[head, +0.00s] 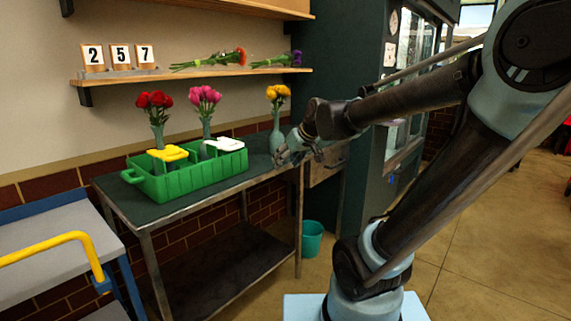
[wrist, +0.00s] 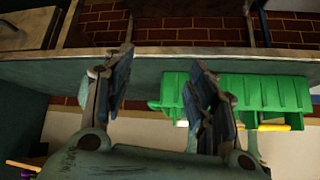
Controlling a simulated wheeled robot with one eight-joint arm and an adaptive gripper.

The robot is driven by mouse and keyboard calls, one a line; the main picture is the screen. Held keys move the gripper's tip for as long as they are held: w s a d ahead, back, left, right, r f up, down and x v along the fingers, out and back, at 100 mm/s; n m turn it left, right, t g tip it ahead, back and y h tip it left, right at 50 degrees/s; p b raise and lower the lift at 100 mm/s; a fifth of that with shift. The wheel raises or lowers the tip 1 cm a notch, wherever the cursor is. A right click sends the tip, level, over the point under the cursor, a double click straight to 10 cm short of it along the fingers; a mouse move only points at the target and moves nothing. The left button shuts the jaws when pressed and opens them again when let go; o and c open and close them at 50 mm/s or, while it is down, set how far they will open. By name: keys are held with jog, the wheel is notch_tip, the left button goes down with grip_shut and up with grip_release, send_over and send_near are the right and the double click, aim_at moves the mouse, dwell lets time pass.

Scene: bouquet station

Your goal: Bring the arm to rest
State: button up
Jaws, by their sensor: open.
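My gripper (head: 290,152) is at the right end of the table (head: 262,172) in the head view, near the vase of yellow flowers (head: 278,95). In the wrist view my gripper (wrist: 160,82) has its two fingers spread wide apart with nothing between them. The table's edge and the green crate (wrist: 262,97) show behind the fingers in that view, which appears upside down. My arm (head: 410,105) reaches in from the right of the head view, bent at its elbow. Whether the gripper touches the table cannot be told.
The green crate (head: 188,181) holds things with yellow and white tops. A shelf (head: 190,73) hangs above. A cart (head: 50,240) stands at left. Open floor (head: 470,250) lies at right.

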jog(key=s+d+f+m+g+h, duration=0.2)
jog(key=s+d+f+m, duration=0.1)
jog(key=s+d+f, duration=0.4)
jog(key=s+d+f+m+g+h, duration=0.2)
jog(key=s+d+f+m+h, duration=0.1)
jog(key=s+d+f, duration=0.5)
jog(key=s+d, duration=0.3)
jog(key=s, duration=0.4)
jog(key=shift+d+f, duration=0.2)
jog(key=shift+d, duration=0.15)
jog(key=shift+w, duration=0.1)
jog(key=shift+w+f, duration=0.2)
jog(key=shift+w, duration=0.25)
